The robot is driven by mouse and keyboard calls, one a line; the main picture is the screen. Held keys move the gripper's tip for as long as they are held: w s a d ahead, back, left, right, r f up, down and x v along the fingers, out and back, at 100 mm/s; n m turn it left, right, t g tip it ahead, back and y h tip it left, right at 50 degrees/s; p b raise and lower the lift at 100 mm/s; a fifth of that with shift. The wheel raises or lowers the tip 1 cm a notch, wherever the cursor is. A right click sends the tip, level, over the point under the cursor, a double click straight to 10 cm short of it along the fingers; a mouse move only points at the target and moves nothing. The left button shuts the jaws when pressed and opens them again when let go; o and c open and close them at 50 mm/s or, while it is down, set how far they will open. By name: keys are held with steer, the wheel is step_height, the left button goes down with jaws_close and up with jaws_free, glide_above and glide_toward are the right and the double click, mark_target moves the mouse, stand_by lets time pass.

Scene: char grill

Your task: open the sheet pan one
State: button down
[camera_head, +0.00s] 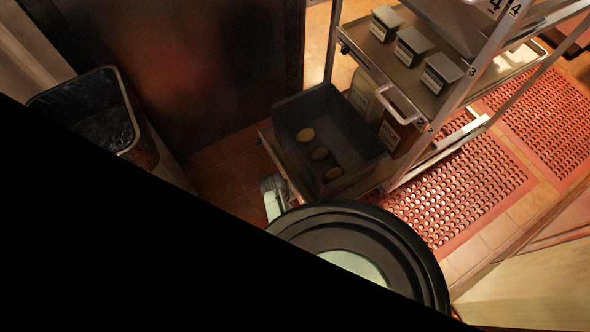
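A metal rack holding sheet pans stands at the upper middle and right, its post (458,92) marked with the numbers 2, 3 and 4. The lowest visible pan (267,139) carries a dark grey bin; I see no number 1 on it. A higher pan (422,82) carries several small labelled containers, and a pale handle (398,104) shows at its near left edge. How far either pan is pulled out, I cannot tell. My gripper is not in view.
The grey bin (355,128) holds three round brownish items. A lined trash bin (82,108) stands at the left by a dark panel (215,65). Red perforated mats (465,190) lie right of the rack. A black area hides the lower left.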

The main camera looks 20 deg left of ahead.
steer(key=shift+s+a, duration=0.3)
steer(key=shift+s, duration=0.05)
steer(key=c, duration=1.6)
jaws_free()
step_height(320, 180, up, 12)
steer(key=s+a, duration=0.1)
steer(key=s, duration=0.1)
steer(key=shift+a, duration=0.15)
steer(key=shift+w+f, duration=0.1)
